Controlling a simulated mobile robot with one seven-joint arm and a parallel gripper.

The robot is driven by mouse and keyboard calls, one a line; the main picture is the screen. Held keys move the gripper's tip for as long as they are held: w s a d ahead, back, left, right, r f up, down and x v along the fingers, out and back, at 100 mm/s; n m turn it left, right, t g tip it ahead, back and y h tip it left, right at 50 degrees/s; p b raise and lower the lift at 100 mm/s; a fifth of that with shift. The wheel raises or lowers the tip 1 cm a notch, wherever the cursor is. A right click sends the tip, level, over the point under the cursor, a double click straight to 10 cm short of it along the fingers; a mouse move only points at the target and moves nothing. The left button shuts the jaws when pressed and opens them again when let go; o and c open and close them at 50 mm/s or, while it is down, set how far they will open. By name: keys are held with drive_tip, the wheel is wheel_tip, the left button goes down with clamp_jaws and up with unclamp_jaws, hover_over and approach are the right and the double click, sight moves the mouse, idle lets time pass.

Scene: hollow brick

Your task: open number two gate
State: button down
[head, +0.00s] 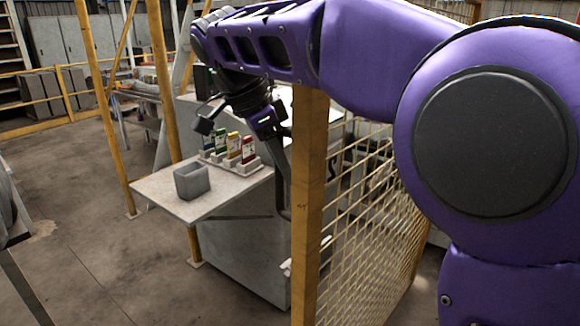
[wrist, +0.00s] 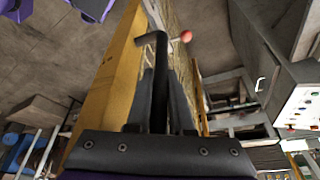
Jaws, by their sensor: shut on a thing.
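The gate is a yellow mesh panel (head: 372,215) beside a thick yellow upright (head: 309,200). In the wrist view the yellow upright (wrist: 112,85) runs along the left. A dark bar handle (head: 284,190) stands along the upright's left side, with a bent end. In the wrist view this handle (wrist: 160,55) passes between my fingers. My gripper (head: 272,130) is shut on it, and it also shows in the wrist view (wrist: 161,95). A red ball knob (wrist: 186,36) is on a thin rod beyond the handle. No gate number is readable, and I cannot tell whether the gate is ajar.
A grey shelf (head: 215,200) left of the gate holds a grey open box (head: 192,181) and several coloured upright tags (head: 233,146). A grey cabinet (head: 245,250) stands below it. Yellow posts and rails stand behind.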

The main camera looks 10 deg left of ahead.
idle(0.4)
drive_tip(key=c, duration=0.8)
unclamp_jaws()
drive_tip(key=shift+r, duration=0.1)
